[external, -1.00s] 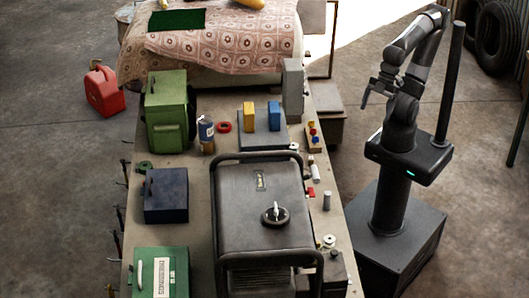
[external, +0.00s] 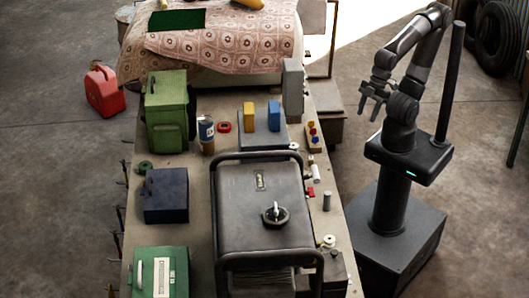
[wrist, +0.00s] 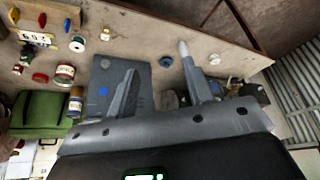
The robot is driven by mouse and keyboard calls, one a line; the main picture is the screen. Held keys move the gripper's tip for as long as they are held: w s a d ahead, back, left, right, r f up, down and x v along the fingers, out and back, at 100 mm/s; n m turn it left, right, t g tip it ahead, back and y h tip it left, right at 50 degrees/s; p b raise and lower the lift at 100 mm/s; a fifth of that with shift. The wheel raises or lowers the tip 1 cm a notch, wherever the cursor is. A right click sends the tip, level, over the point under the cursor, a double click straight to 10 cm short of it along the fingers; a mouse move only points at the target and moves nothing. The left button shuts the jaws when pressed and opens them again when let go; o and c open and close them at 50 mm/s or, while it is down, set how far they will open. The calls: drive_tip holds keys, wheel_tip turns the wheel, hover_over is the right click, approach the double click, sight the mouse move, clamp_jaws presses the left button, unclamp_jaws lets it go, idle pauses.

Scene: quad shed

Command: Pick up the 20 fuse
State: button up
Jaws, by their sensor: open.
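No marking "20" can be read in either view, so I cannot tell for certain which thing is the 20 fuse. A yellow block (external: 249,116) and a blue block (external: 274,115) stand upright side by side on a dark grey plate (external: 262,144) on the bench. My gripper (external: 370,97) is in the air to the right of the bench, apart from everything. In the wrist view its two fingers (wrist: 160,60) are spread with nothing held between them. They cover part of the bench and a grey box-like thing (wrist: 103,72).
A black generator (external: 262,190) fills the near bench. A green box (external: 166,115), a can (external: 206,134) and a red ring (external: 224,127) stand left of the plate. A wooden block with small coloured pieces (external: 314,145) and small cylinders line the right edge.

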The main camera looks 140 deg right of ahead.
drive_tip(key=w+d+f+m+g, duration=0.3)
drive_tip(key=w+d+f+m, duration=0.3)
drive_tip(key=d, duration=0.3)
drive_tip(key=m+g, duration=0.2)
hover_over(311, 161)
drive_tip(key=s, duration=0.2)
wheel_tip(311, 161, down, 9)
drive_tip(key=shift+m+y, duration=0.3)
wheel_tip(311, 161, down, 5)
drive_tip(key=shift+w+f, duration=0.25)
drive_tip(key=shift+f, duration=1.2)
drive_tip(key=shift+w+f, duration=0.1)
drive_tip(key=shift+f, duration=1.25)
clamp_jaws()
